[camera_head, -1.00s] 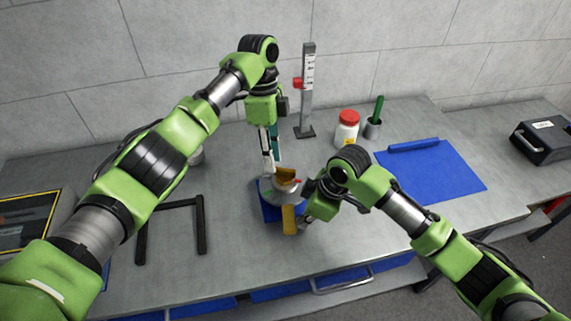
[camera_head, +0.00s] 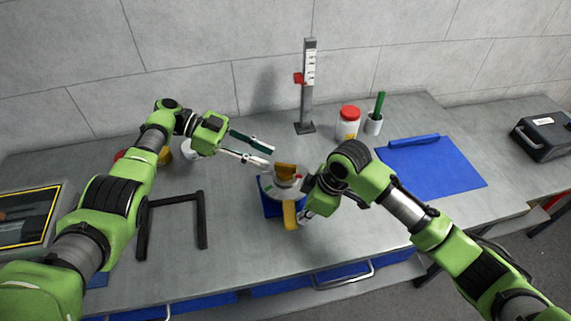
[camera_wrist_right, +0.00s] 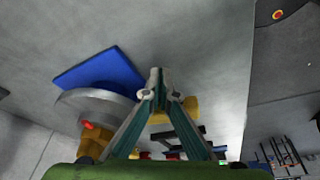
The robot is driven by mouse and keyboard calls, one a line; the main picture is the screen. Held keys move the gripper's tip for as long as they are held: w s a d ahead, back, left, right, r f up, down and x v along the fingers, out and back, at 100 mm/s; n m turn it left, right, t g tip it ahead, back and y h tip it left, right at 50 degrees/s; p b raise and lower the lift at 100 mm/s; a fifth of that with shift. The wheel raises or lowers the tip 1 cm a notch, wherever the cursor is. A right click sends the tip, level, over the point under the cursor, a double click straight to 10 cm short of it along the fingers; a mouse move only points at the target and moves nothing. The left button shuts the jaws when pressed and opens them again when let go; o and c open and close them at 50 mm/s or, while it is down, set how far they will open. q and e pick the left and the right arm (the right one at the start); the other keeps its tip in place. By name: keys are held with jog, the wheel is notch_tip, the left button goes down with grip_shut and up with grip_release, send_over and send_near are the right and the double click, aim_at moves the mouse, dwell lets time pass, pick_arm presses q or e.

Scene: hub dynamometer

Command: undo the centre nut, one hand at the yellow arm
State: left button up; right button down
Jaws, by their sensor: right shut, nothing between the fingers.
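The hub device stands mid-table on a blue base (camera_head: 270,206), with a round grey disc (camera_head: 283,194). A yellow-brown block (camera_head: 286,171) is at the disc's centre; I cannot tell the centre nut apart from it. The yellow arm (camera_head: 290,215) sticks out towards the front edge. My left gripper (camera_head: 270,157) is open and empty, its fingers pointing right, just left of the centre block. My right gripper (camera_head: 302,217) is shut and empty close beside the yellow arm. In the right wrist view its closed fingertips (camera_wrist_right: 158,76) pass in front of the yellow arm (camera_wrist_right: 189,106).
A black frame (camera_head: 201,220) lies left of the hub. A height gauge (camera_head: 308,85), a red-lidded jar (camera_head: 348,125) and a cup (camera_head: 373,124) stand behind. A blue mat (camera_head: 440,175) lies right. The table front near the hub is clear.

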aim_at(284, 164)
pick_arm(q)
jog(key=x, duration=0.7)
jog(key=shift+d+f, duration=0.1)
grip_shut()
